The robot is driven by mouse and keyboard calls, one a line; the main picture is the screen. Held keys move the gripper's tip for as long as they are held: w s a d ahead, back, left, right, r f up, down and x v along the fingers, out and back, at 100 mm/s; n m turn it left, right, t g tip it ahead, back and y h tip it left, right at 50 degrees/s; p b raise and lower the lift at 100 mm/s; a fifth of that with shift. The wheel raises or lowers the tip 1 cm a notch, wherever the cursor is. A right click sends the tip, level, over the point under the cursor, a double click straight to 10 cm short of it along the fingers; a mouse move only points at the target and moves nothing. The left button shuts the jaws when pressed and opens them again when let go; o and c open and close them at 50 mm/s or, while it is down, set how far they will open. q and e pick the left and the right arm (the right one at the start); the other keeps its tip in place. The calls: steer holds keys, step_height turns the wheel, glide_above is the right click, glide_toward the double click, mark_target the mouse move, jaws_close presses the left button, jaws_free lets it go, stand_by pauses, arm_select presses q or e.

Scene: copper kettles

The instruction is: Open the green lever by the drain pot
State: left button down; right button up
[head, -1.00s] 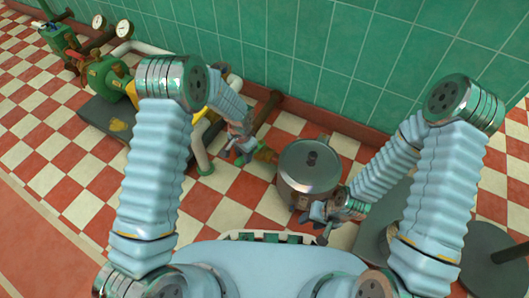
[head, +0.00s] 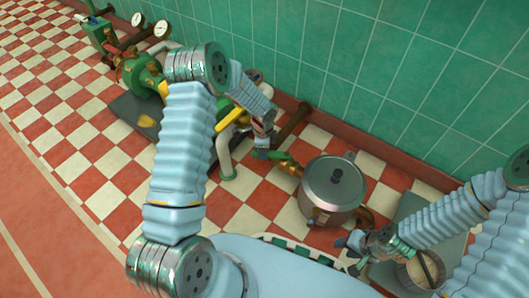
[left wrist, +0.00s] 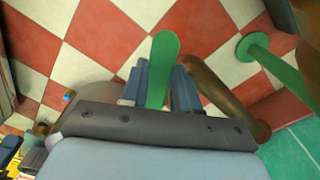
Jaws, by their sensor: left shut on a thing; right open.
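The steel drain pot (head: 326,205) stands on the checkered floor, its lid on. A brass fitting (head: 291,168) joins its left side. The green lever (head: 279,156) shows beside that fitting, partly covered by my left gripper (head: 266,148). In the left wrist view the green lever (left wrist: 164,62) passes between the two fingers of my left gripper (left wrist: 160,88), which is shut on it, with its rounded end free beyond them. My right gripper (head: 352,247) is open and low, in front of the pot, apart from the lever.
A dark pipe (head: 292,125) runs behind the lever to the green tiled wall (head: 350,60). Green and yellow pump machinery with gauges (head: 160,28) stands at the left. A container with pale contents (head: 413,277) is near my right arm. Open floor (head: 75,150) lies left.

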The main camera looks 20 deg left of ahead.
arm_select(q)
steer(key=shift+w, duration=0.2)
stand_by(0.4)
steer(key=c, duration=0.8)
jaws_free()
steer(key=shift+c, duration=0.2)
step_height(320, 180, up, 14)
steer(key=p, duration=0.3)
steer(key=shift+f, duration=0.1)
